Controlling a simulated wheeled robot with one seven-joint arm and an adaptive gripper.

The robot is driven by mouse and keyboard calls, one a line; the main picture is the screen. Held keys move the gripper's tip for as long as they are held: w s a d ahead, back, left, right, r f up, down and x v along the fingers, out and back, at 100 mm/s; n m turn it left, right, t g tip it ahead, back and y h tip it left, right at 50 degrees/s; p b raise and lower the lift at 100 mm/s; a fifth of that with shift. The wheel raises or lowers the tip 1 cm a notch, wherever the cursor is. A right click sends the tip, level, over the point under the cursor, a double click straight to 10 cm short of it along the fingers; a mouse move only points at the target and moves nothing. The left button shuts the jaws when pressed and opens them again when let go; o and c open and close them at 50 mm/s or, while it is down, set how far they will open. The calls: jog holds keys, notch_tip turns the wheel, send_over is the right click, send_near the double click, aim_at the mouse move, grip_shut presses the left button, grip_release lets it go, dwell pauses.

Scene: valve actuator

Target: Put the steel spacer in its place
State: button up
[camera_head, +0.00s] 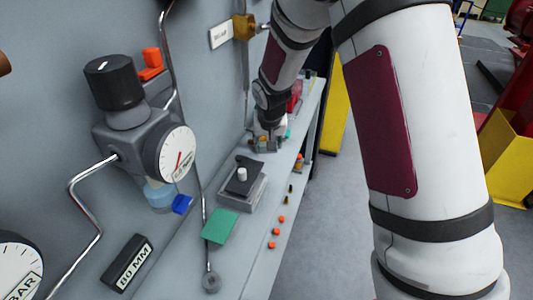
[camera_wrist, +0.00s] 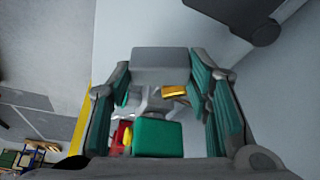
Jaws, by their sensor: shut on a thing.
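My gripper (camera_head: 268,143) is low over the far part of the grey shelf, beyond the dark-topped grey block. In the wrist view my gripper (camera_wrist: 162,72) has a teal-padded finger on each side. A plain grey block lies between the fingertips, and I take it for the steel spacer (camera_wrist: 163,62). The fingers are shut on it. In the head view the fingertips and the held piece are small and partly hidden, so I cannot tell whether it touches anything below.
A grey block (camera_head: 254,196) with a dark plate and white peg stands on the shelf, beside a green pad (camera_head: 220,226). Orange caps (camera_head: 276,232) lie near the front edge. The gauge (camera_head: 176,153) and pipes project from the wall. A red object (camera_head: 295,97) stands beyond my gripper.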

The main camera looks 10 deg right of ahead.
jog(key=shift+f, duration=2.25)
jog(key=shift+f, duration=0.1)
jog(key=o, duration=1)
jog(key=shift+f, duration=0.1)
jog(key=o, duration=0.4)
jog(key=shift+o, duration=0.2)
